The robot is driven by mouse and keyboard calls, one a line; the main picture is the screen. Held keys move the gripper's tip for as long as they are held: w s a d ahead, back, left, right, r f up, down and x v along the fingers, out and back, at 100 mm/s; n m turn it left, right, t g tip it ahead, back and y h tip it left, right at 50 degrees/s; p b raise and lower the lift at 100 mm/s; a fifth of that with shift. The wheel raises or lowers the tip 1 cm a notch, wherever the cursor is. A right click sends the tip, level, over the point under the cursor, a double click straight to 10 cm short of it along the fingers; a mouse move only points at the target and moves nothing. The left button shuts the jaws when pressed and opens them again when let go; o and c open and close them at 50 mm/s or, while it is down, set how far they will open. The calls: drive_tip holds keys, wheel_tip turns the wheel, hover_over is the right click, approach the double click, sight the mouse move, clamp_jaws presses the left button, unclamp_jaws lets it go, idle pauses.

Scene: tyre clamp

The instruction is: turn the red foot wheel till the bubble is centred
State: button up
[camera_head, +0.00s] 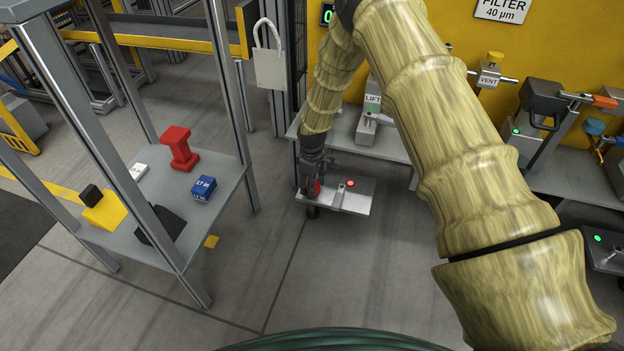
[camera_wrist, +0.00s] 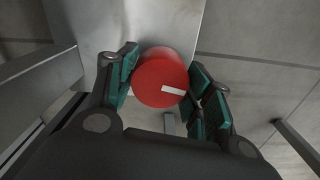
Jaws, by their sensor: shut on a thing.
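The red foot wheel (camera_wrist: 157,72) is a round red knob with a white mark on its top, pointing right in the wrist view. My gripper (camera_wrist: 164,82) is shut on it, with one teal-padded finger on each side. In the head view my gripper (camera_head: 311,187) reaches down to the left end of a small metal plate (camera_head: 342,202), and only a bit of the red wheel (camera_head: 316,187) shows there. A red lamp (camera_head: 351,183) sits on the plate. A small light part beside it may be the level, but no bubble can be made out.
A grey table (camera_head: 388,149) with a LIFT unit stands behind the plate. A rack (camera_head: 225,204) at the left holds a red stand (camera_head: 180,149), a blue block (camera_head: 203,188) and a yellow block (camera_head: 106,212). The floor between rack and plate is clear.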

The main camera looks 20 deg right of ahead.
drive_tip(key=m+p, duration=0.1)
drive_tip(key=p, duration=0.1)
drive_tip(key=m+p, duration=0.4)
drive_tip(key=shift+r, duration=0.25)
drive_tip(key=m+p, duration=0.4)
drive_tip(key=m, duration=0.1)
drive_tip(key=shift+f+p, duration=0.15)
drive_tip(key=shift+p, duration=0.15)
drive_tip(key=m+p, duration=0.2)
drive_tip(key=m, duration=0.4)
drive_tip(key=m+p, duration=0.1)
drive_tip(key=m, duration=0.4)
drive_tip(key=shift+f+p, duration=0.1)
drive_tip(key=shift+p, duration=0.2)
drive_tip(key=shift+m, duration=0.4)
drive_tip(key=o, duration=1)
